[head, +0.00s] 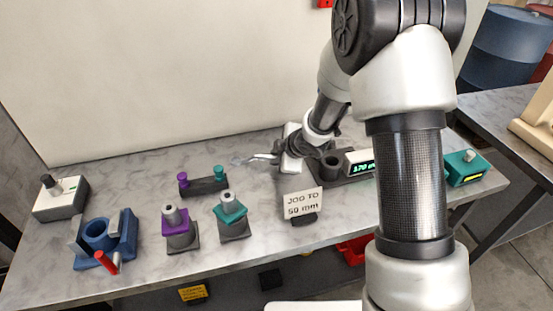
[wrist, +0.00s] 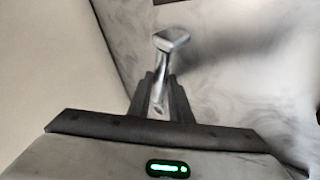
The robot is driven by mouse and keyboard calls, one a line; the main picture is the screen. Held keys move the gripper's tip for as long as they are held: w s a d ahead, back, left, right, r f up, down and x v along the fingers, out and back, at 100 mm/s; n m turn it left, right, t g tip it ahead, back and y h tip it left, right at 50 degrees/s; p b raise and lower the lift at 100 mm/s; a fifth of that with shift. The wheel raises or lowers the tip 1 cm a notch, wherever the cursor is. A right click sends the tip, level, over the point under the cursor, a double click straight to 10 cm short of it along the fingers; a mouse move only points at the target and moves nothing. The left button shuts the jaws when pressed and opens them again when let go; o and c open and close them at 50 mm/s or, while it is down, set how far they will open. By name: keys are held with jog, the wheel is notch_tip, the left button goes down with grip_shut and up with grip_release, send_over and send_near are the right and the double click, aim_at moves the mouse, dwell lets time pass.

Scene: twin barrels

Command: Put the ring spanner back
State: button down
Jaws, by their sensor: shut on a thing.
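My gripper (head: 279,157) is over the back of the grey marbled bench, with its jaws pointing left. It also shows in the wrist view (wrist: 162,100), where its dark fingers are shut on a shiny metal tool, which I take to be the ring spanner (wrist: 171,40). The spanner's head sticks out past the fingertips, and its lower part is hidden between the fingers. In the head view the spanner (head: 260,158) is a small silvery shape left of the gripper. I cannot tell whether it touches the bench.
Purple-collared (head: 175,219) and teal-collared (head: 230,209) stands, a blue vise-like fixture (head: 97,233) and a sign (head: 302,204) stand nearer the front. A dark cylinder (head: 331,165) and a display (head: 359,163) are right of the gripper.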

jog(key=c, duration=1.6)
grip_release()
jog(key=shift+r, duration=0.1)
jog(key=shift+s+d+r, duration=0.1)
jog(key=shift+r, duration=0.15)
jog(key=p+v, duration=0.3)
jog(key=v, duration=0.8)
jog(key=shift+s+d+r+p, duration=0.1)
jog(key=shift+s+r+p, duration=0.05)
jog(key=shift+p, duration=0.15)
